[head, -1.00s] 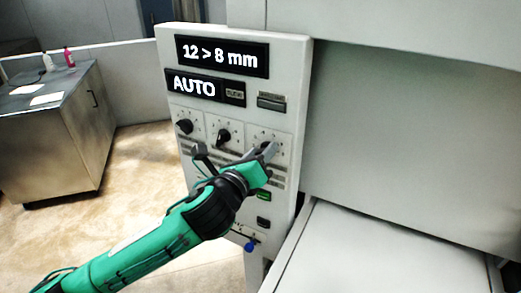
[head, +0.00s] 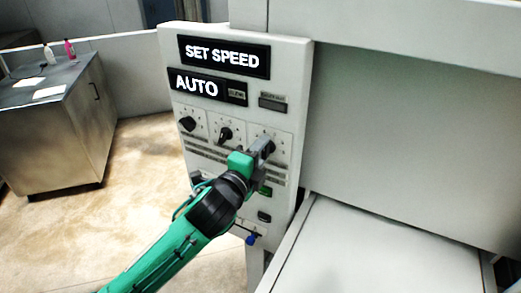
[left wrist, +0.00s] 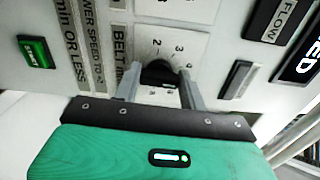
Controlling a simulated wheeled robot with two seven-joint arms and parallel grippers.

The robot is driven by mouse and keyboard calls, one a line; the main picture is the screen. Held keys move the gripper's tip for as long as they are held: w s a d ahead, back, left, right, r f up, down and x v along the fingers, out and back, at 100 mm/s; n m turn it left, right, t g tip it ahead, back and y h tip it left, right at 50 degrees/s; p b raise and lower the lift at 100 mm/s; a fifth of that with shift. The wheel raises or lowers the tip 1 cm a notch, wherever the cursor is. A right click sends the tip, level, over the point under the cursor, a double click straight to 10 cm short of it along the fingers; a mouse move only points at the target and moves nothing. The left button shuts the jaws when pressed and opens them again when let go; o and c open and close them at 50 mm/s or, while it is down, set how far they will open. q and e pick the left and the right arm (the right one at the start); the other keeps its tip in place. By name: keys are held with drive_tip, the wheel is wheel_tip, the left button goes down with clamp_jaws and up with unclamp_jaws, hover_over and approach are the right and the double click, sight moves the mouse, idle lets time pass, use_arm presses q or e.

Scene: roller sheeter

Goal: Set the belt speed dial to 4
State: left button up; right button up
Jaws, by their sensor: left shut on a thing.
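The belt speed dial (left wrist: 160,70) is a black knob on a white scale plate, beside a label that starts with "BELT" in the left wrist view. Some scale numbers show around it, 2 and 3 among them. The pointer is hidden, so I cannot read its setting. My left gripper (left wrist: 160,88) is shut on this dial, one finger on each side. In the head view the left gripper (head: 264,147) reaches the rightmost of three dials and covers most of it. My right gripper is not in view.
The control panel (head: 295,80) has an upper display (head: 222,56) reading "SET SPEED" and a lower one (head: 197,86) reading "AUTO". A middle dial (head: 225,134) and a left dial (head: 187,123) sit close by. A green start button (left wrist: 36,52) is near the dial.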

use_arm(q)
drive_tip(key=shift+f+n+p, duration=0.1)
drive_tip(key=shift+n+p, duration=0.4)
drive_tip(key=shift+n, duration=1.7)
drive_tip(key=o, duration=1)
drive_tip(key=shift+s, duration=0.1)
